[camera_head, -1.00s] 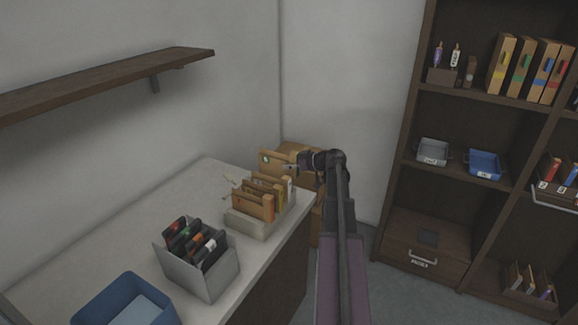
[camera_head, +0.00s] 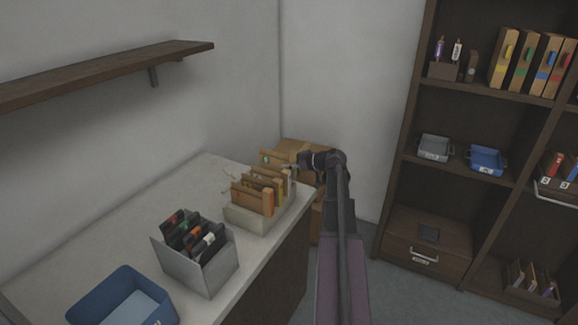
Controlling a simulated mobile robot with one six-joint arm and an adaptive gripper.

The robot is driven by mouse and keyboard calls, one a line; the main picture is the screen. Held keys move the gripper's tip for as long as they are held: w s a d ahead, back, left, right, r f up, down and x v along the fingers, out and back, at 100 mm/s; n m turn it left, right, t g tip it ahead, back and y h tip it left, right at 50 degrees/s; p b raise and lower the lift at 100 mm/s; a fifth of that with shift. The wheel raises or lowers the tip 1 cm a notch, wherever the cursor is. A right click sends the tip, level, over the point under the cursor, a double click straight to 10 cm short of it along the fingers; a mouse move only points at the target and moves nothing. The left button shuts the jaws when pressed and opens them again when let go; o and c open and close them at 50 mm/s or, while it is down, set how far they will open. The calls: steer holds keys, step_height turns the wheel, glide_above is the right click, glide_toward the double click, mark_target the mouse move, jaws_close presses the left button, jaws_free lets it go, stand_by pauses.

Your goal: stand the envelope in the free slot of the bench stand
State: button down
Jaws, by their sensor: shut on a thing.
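The bench stand (camera_head: 244,218) is a pale, low holder on the counter, near its far right end. Several tan and orange envelopes (camera_head: 251,201) stand upright in it. My gripper (camera_head: 291,167) is at the far end of the stand, shut on a tan envelope (camera_head: 270,160) with a small green mark. This envelope is upright, behind and above the standing ones. Its lower part is hidden behind them, so I cannot tell whether it is inside a slot. The free slot is not clearly visible, and my fingertips are small and partly obscured.
A grey holder (camera_head: 213,278) with dark folders and a blue bin (camera_head: 91,309) stand nearer on the counter (camera_head: 150,218). Cardboard boxes (camera_head: 318,147) are behind my gripper. A wall shelf (camera_head: 100,79) hangs at left; a dark bookcase (camera_head: 416,110) stands at right.

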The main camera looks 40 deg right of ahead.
steer(key=shift+f, duration=0.1)
stand_by(0.3)
steer(key=shift+f+b, duration=2.1)
steer(key=shift+b, duration=0.05)
steer(key=shift+c, duration=1.8)
jaws_free()
steer(key=shift+r, duration=0.1)
